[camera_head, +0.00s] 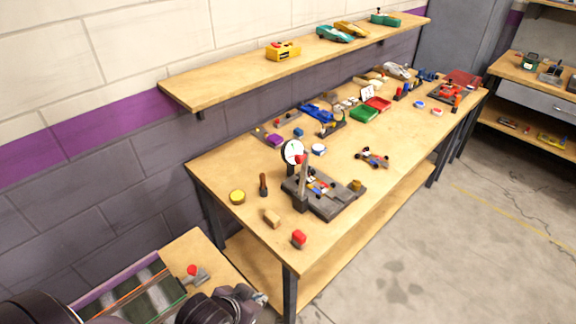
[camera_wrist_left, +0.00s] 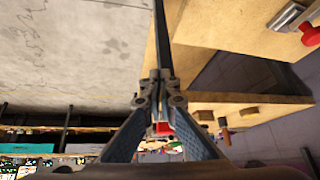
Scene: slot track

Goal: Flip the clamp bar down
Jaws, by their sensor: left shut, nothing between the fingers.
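The clamp fixture is a dark grey base plate (camera_head: 325,205) on the near part of the long workbench, with a small toy car (camera_head: 318,187) on it. The clamp bar (camera_head: 303,182) looks like the grey upright piece at the plate's left side, standing up with a red part near its top. My left gripper (camera_head: 262,298) is shut and empty at the bottom of the head view, well short of the fixture and beyond the bench's near end. In the left wrist view its fingertips (camera_wrist_left: 156,80) are together. My right gripper is not in view.
A lower side bench with a red-knobbed lever (camera_head: 193,271) is near my left arm. Open floor lies to the right.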

